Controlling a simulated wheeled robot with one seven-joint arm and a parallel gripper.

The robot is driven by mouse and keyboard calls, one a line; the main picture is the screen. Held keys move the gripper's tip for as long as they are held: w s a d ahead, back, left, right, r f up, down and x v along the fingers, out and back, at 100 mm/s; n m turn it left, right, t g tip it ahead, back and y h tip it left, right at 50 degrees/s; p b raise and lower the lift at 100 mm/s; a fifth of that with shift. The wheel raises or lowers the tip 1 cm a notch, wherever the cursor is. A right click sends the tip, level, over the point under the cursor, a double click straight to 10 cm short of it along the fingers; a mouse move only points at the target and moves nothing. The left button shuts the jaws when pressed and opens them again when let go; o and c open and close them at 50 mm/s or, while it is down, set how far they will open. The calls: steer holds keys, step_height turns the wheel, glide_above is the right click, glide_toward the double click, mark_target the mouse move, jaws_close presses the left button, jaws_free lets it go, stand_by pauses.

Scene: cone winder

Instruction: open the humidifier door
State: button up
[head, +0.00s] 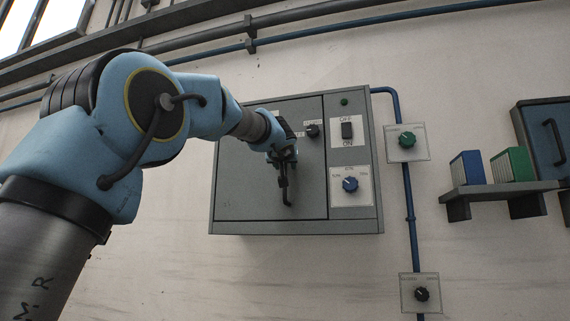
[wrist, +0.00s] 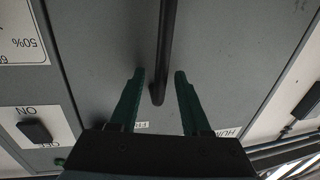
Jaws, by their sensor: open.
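The humidifier door (head: 250,190) is the large grey panel on the left of a wall cabinet, and it looks shut. Its dark bar handle (head: 284,191) hangs vertically near the door's right side. In the wrist view, which is upside down, the handle (wrist: 166,40) runs in from the top and its end lies between the fingertips. My gripper (head: 283,158) is at the handle's upper part. Its two green fingers (wrist: 159,75) are open, one on each side of the handle, with gaps visible. A partly hidden label starting "HUM" (wrist: 229,132) is on the door.
Right of the door are a black ON/OFF switch (head: 347,130) and a blue knob (head: 350,184). A black knob (head: 313,131) sits close to my gripper. Further right are a green knob (head: 407,140), a shelf (head: 500,190) and a blue cabinet (head: 540,135).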

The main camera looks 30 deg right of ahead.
jaws_close()
stand_by(1.4)
